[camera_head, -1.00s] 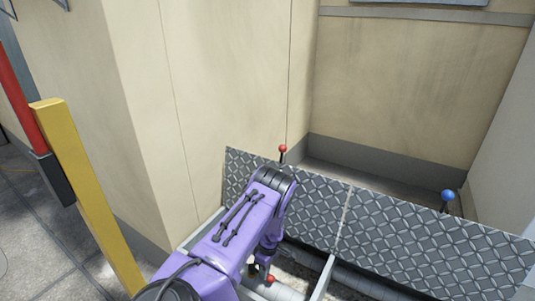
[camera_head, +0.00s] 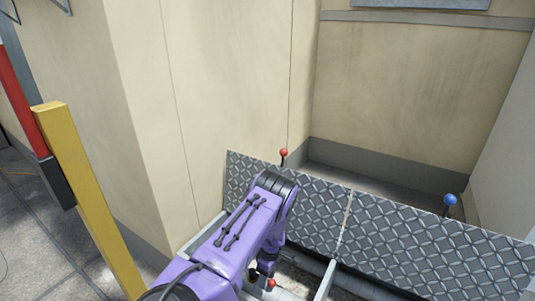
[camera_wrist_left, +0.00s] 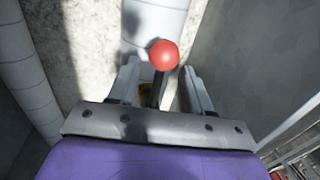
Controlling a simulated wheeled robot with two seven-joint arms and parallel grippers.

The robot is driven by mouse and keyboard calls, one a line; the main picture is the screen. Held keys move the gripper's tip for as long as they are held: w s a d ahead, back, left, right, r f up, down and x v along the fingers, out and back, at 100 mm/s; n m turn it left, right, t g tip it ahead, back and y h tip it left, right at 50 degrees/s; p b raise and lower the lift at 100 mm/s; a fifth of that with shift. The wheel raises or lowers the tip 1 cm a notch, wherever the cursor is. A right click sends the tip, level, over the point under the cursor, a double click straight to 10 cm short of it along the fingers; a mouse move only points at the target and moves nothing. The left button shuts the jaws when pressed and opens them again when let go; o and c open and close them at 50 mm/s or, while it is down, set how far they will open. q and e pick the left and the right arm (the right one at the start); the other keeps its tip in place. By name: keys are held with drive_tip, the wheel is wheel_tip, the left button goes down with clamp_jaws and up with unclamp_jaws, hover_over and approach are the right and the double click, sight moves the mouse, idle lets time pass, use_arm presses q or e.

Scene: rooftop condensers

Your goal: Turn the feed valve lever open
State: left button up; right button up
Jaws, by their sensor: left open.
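A lever with a red ball knob (camera_head: 271,284) stands low behind the purple left arm in the head view. In the left wrist view the red knob (camera_wrist_left: 164,55) and its dark stem show between the two grey fingers. My left gripper (camera_wrist_left: 160,78) is open, with a finger on either side of the stem; I cannot tell whether either touches it. In the head view the left gripper (camera_head: 265,270) is mostly hidden by its own arm. No label shows which lever is the feed valve. My right gripper is not in view.
Upright diamond-plate panels (camera_head: 420,240) stand just beyond the arm. Another red-knobbed lever (camera_head: 283,154) and a blue-knobbed lever (camera_head: 449,200) rise behind them. A yellow post (camera_head: 90,195) stands at left, and beige walls (camera_head: 215,90) close in the back. Pipes (camera_head: 350,290) run below the panels.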

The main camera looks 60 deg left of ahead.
use_arm(q)
wheel_tip(320, 180, up, 10)
drive_tip(key=w+p, duration=0.2)
drive_tip(key=p, duration=0.1)
drive_tip(key=shift+a+r+p, duration=0.15)
drive_tip(key=shift+a+p, duration=0.25)
drive_tip(key=shift+a, duration=0.05)
